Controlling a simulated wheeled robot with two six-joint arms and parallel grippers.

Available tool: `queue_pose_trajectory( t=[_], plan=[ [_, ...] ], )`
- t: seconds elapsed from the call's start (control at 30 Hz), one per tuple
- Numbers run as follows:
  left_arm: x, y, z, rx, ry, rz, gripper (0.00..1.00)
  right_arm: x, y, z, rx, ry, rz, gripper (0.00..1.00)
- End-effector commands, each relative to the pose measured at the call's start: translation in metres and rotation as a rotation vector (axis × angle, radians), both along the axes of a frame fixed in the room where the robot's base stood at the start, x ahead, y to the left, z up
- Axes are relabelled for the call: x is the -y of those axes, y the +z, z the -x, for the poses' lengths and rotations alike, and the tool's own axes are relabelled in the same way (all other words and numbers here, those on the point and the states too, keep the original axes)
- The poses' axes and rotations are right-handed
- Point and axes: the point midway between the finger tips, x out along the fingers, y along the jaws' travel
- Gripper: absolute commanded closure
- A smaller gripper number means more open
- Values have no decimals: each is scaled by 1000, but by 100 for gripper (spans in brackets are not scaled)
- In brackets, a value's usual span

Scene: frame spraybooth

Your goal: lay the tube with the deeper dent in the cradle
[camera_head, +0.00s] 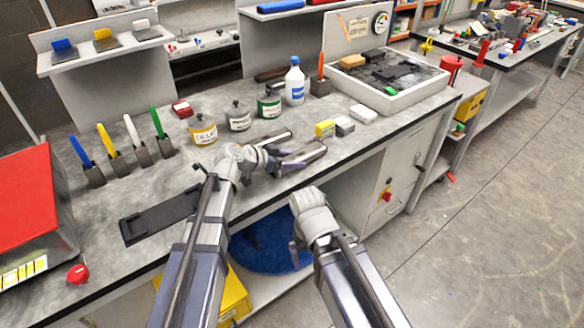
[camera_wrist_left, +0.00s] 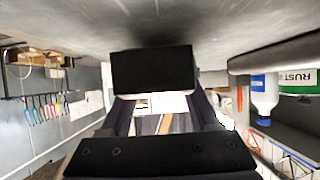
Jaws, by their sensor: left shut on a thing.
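My left gripper (camera_head: 283,158) reaches over the bench from the left arm and is shut on a grey metal tube (camera_head: 306,155), low over the bench top. A second grey tube (camera_head: 272,139) lies just behind it; it also shows at the right in the left wrist view (camera_wrist_left: 285,52). I cannot make out a dent on either tube. The long black holder (camera_head: 160,214), which looks like the cradle, lies empty at the front left of the bench.
Paint cans (camera_head: 203,131), a spray bottle (camera_head: 295,82) and a yellow block (camera_head: 325,128) stand behind the tubes. Brushes in holders (camera_head: 140,152) and a red-topped box (camera_head: 28,200) are at the left. A grey tray (camera_head: 392,100) is at the back right.

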Motion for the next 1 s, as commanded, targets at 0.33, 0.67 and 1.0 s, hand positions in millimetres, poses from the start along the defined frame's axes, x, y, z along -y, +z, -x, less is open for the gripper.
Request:
queue_pose_trajectory(
  t=[0.33,0.67,1.0],
  plan=[
    [0,-7,0,1,0,1,100,0,-7,0,0,0,0,0],
    [0,-10,0,0,0,0,15,0,-10,0,0,0,0,0],
    [0,-8,0,0,0,0,8,0,-8,0,0,0,0,0]
  ],
)
